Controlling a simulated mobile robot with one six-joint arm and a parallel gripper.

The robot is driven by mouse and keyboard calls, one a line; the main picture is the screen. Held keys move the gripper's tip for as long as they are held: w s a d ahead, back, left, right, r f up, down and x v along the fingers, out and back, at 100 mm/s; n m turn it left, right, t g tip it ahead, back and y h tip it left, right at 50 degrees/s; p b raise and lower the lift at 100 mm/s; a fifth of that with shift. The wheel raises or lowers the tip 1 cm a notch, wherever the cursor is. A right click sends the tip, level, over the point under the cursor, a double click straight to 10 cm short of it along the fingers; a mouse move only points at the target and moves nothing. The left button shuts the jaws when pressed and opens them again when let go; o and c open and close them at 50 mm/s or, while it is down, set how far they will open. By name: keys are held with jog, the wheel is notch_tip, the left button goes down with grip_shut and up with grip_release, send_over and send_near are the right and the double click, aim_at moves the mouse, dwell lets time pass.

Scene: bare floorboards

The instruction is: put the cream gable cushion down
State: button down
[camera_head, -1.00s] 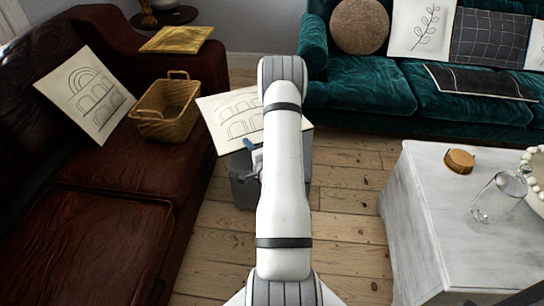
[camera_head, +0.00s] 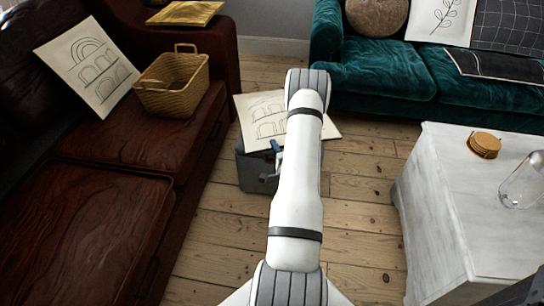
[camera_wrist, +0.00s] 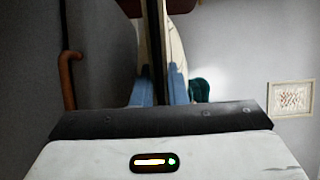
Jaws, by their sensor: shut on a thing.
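The cream gable cushion (camera_head: 262,112), with arches drawn in dark lines, is held out beyond my arm in the head view. My arm hides part of its right side. In the wrist view, the cushion (camera_wrist: 177,45) is seen nearly edge-on between the blue fingers of my gripper (camera_wrist: 160,88). The gripper is shut on it. In the head view, a blue finger of my gripper (camera_head: 276,147) shows at the cushion's near edge. A similar arch-patterned cushion (camera_head: 88,65) leans on the brown leather sofa (camera_head: 110,215).
A grey box (camera_head: 254,172) stands on the floorboards beneath the cushion in the picture. A wicker basket (camera_head: 172,90) sits on the brown sofa. A teal sofa (camera_head: 375,80) is at the back. A pale table (camera_head: 440,210) is at right. Bare floor (camera_head: 350,190) lies between.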

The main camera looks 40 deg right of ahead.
jog(key=shift+f+b, duration=0.4)
jog(key=shift+f, duration=1.1)
jog(key=c, duration=1.9)
grip_release()
jog(key=shift+f, duration=0.15)
jog(key=o, duration=0.4)
jog(key=shift+o, duration=0.2)
